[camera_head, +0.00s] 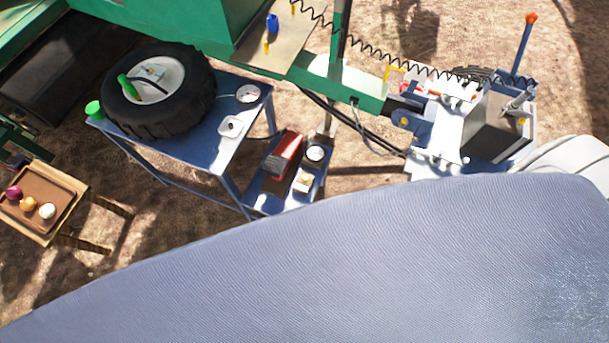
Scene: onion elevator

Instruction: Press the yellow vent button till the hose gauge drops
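Neither of my grippers shows in the head view. Small yellow parts show on the machinery at the right: one on the hitch (403,121), one by the grey box (522,121) and a yellow bracket (390,72). I cannot tell whether any is the vent button. A round white-faced dial (248,93) lies on the blue table (190,145), and another dark-rimmed dial (315,153) is on the lower blue shelf. Their readings are too small to make out. Which is the hose gauge is unclear.
A black tyre (186,110) with a green-handled tool (127,86) at its hub lies on the table. A wooden stand (35,228) holds a tray of onions at the left. A large blue-grey surface (350,270) covers the foreground. A black coiled cable (385,58) spans the back.

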